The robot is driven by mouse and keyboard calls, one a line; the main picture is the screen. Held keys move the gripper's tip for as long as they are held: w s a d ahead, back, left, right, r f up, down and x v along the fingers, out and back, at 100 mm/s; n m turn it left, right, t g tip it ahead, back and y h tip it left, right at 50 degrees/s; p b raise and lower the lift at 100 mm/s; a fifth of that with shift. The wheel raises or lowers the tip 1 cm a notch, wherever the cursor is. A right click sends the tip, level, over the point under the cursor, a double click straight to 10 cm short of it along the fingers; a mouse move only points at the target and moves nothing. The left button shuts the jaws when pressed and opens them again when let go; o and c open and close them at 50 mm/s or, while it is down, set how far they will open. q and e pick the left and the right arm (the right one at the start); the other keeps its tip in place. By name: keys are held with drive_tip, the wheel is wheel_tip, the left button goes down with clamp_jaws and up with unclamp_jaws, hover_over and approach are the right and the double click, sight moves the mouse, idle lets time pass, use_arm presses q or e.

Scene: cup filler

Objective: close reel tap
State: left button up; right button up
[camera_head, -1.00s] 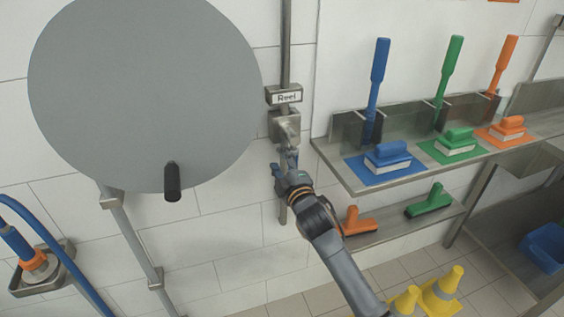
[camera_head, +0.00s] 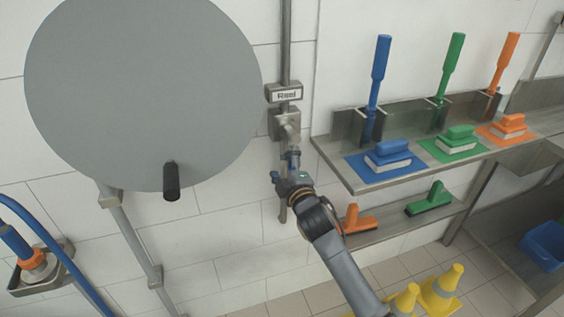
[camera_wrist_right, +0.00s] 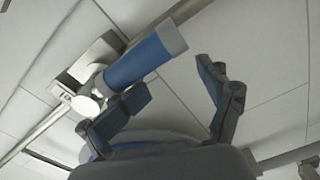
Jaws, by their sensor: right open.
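The reel tap (camera_head: 284,124) is a metal block on the wall pipe, below a plate marked "Reel" (camera_head: 285,93). In the right wrist view the tap body (camera_wrist_right: 88,104) shows with its blue lever (camera_wrist_right: 138,62), grey at the end, slanting up to the right. The lever is hard to make out in the head view. My right gripper (camera_head: 284,167) is just below the tap, and its spread fingers also show in the right wrist view (camera_wrist_right: 172,98). They are open and empty, with the lever outside them. I cannot tell whether the left finger touches it. My left gripper is out of view.
A large grey reel disc (camera_head: 140,90) with a black handle (camera_head: 171,181) is left of the tap. A steel shelf (camera_head: 352,178) with coloured brushes is close on the right. Yellow cones (camera_head: 440,290) stand below. Bare wall tiles lie under the tap.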

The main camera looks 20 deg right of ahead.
drive_tip(key=s+d+p, duration=0.1)
drive_tip(key=s+p, duration=0.4)
drive_tip(key=s, duration=1.1)
drive_tip(key=shift+s+d+r, duration=0.15)
drive_tip(key=shift+d+r, duration=0.1)
drive_tip(key=shift+d, duration=0.1)
idle(0.9)
drive_tip(key=s, duration=1.2)
drive_tip(key=shift+d+p, duration=0.15)
drive_tip(key=shift+p, duration=0.3)
